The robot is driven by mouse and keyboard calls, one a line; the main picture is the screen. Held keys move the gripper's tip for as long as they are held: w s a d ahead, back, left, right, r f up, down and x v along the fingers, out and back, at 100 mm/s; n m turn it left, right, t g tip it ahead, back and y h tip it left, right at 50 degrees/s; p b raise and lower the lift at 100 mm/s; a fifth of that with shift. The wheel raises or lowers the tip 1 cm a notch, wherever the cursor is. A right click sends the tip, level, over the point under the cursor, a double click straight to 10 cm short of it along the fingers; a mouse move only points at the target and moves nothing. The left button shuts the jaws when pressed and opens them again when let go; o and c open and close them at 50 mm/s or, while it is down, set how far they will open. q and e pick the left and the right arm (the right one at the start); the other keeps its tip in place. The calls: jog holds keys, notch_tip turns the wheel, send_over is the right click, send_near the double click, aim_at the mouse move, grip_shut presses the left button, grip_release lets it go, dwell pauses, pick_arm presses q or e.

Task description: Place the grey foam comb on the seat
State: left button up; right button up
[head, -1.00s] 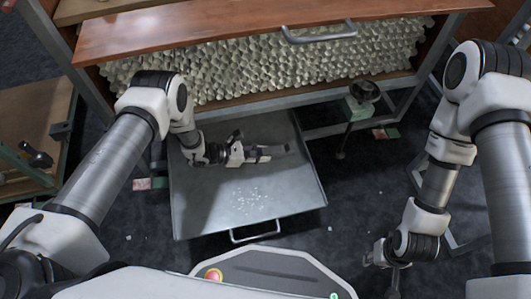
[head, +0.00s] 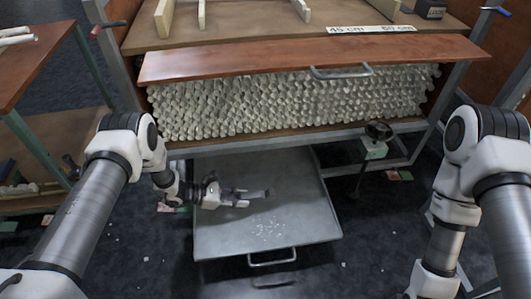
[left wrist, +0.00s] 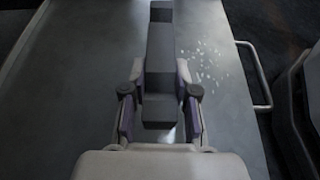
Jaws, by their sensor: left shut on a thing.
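The grey foam comb (left wrist: 160,50) is a long dark grey block with stepped parts in the left wrist view, running away from me between the fingers. My left gripper (left wrist: 160,82) is shut on it, with a finger on each side. In the head view the comb (head: 259,194) points right from my left gripper (head: 239,196), over the metal tray (head: 225,235). I cannot tell its exact height above the tray. My right gripper is out of the picture below the right arm. I cannot pick out the seat with certainty.
A rack of stacked glass tubes (head: 290,100) stands behind the tray, under a wooden flap (head: 310,57) with a metal handle. Small white bits (head: 270,229) lie on the tray. A stand with a dark knob (head: 378,131) is right of the tray. A wooden bench (head: 35,65) is at left.

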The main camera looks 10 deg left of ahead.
pick_arm(q)
jog(key=a+r+n+t+y, duration=0.1)
jog(key=a+r+n+t, duration=0.3)
jog(key=r, duration=1)
jog(key=s+d+r, duration=0.1)
jog(key=s+r, duration=0.8)
jog(key=r, duration=0.3)
notch_tip(320, 180, up, 30)
jog(key=y+p, duration=0.1)
jog(key=p, duration=3.5)
jog(key=shift+s+d+r+m+g+p, duration=0.25)
jog(key=shift+m+g+p, duration=0.05)
jog(key=shift+p, duration=0.05)
jog(key=shift+f, duration=0.1)
